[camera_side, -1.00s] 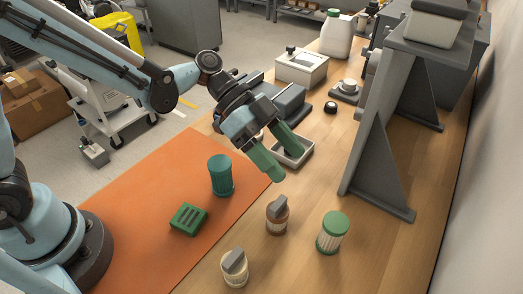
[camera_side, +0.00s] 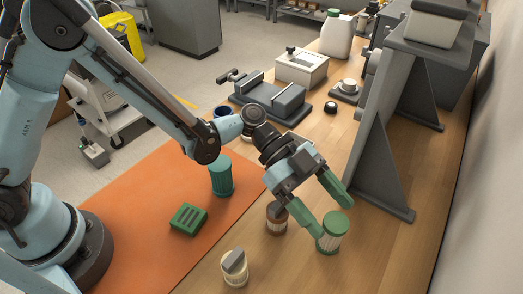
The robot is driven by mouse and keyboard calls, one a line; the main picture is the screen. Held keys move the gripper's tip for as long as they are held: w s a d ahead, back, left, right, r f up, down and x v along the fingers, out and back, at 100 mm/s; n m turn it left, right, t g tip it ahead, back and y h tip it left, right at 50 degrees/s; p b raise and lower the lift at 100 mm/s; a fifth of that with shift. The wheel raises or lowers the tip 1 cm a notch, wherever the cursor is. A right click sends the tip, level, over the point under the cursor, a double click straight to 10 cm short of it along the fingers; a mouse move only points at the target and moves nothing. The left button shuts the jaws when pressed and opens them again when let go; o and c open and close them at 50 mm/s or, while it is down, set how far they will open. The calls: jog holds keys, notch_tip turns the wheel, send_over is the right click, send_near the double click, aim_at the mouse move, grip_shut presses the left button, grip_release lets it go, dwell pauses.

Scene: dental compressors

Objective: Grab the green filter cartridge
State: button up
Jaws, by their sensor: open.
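The green filter cartridge (camera_side: 332,233), with a green cap and a pale ribbed body, stands upright on the wooden bench right of the orange mat. My gripper (camera_side: 331,219) is open, its two green fingers apart and reaching down toward the cartridge. The left fingertip overlaps the cap's left edge in the picture; the right finger is up and behind the cap. I cannot tell whether either finger touches it.
A brown-topped cartridge (camera_side: 276,219) stands close to the left, partly behind my gripper. A grey-topped cartridge (camera_side: 234,267) is at the front. A grey stand (camera_side: 378,178) rises at right.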

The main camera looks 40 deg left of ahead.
aim_at(336, 222)
jog(key=x, duration=0.4)
jog(key=shift+d+f, duration=0.25)
jog(key=shift+d, duration=0.1)
jog(key=shift+c, duration=0.5)
jog(key=c, duration=1)
jog(key=shift+r, duration=0.1)
